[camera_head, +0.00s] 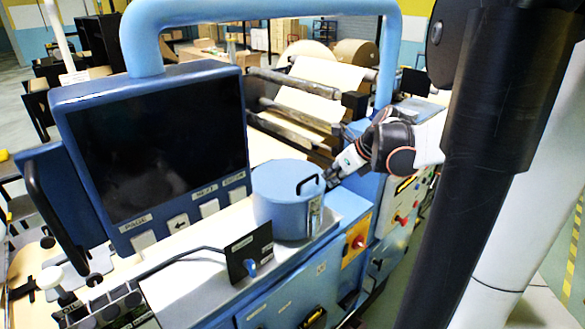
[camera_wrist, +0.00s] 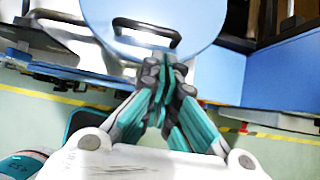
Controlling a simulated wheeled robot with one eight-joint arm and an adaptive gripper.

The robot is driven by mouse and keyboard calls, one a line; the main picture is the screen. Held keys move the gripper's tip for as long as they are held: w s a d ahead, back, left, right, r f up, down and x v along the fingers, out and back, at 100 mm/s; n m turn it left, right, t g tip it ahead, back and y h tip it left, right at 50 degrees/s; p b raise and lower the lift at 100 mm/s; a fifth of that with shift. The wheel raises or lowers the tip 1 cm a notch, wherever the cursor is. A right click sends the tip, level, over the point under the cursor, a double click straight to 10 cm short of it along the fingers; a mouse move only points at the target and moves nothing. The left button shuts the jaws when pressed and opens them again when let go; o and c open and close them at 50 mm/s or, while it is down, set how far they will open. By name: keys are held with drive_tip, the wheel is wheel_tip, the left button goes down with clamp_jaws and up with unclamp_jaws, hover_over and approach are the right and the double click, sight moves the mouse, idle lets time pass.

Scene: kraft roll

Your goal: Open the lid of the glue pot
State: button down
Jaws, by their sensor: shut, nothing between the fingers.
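The glue pot (camera_head: 285,212) is a blue cylinder standing on the grey top of the machine, right of the screen. Its round blue lid (camera_head: 283,176) lies flat and looks closed, with a dark arched handle (camera_head: 308,184) near its right edge. In the wrist view the lid (camera_wrist: 185,14) fills the top, and the handle (camera_wrist: 147,32) shows just ahead of the fingertips. My gripper (camera_head: 333,178) is at the right side of the pot, close to the handle. In the wrist view my gripper (camera_wrist: 161,72) has its fingers together and holds nothing. I cannot tell whether the fingertips touch the handle.
A screen panel (camera_head: 155,150) stands left of the pot, and a small black box (camera_head: 249,252) with a cable is in front. A blue tube frame (camera_head: 260,10) arches above. Rollers with paper (camera_head: 320,88) lie behind. A red knob (camera_head: 359,242) is on the front face.

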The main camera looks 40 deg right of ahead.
sight(317, 188)
drive_tip(key=b+x, duration=0.2)
drive_tip(key=x, duration=0.3)
drive_tip(key=shift+a, duration=0.1)
drive_tip(key=shift+r, duration=0.1)
drive_tip(key=r+g+p, duration=0.1)
drive_tip(key=r, duration=0.1)
drive_tip(key=w+r+g+p, duration=0.1)
drive_tip(key=r, duration=0.1)
drive_tip(key=r+p, duration=0.2)
drive_tip(key=shift+w+a+r+g, duration=0.1)
drive_tip(key=shift+w+r+g, duration=0.2)
drive_tip(key=shift+r+g, duration=0.1)
drive_tip(key=w+r+g+p, duration=0.2)
drive_tip(key=w+r+g, duration=0.1)
drive_tip(key=w+r, duration=0.3)
drive_tip(key=shift+a+r+h+p, duration=0.3)
drive_tip(key=shift+r+p, duration=0.1)
drive_tip(key=shift+r, duration=0.7)
drive_tip(key=shift+s+f, duration=0.1)
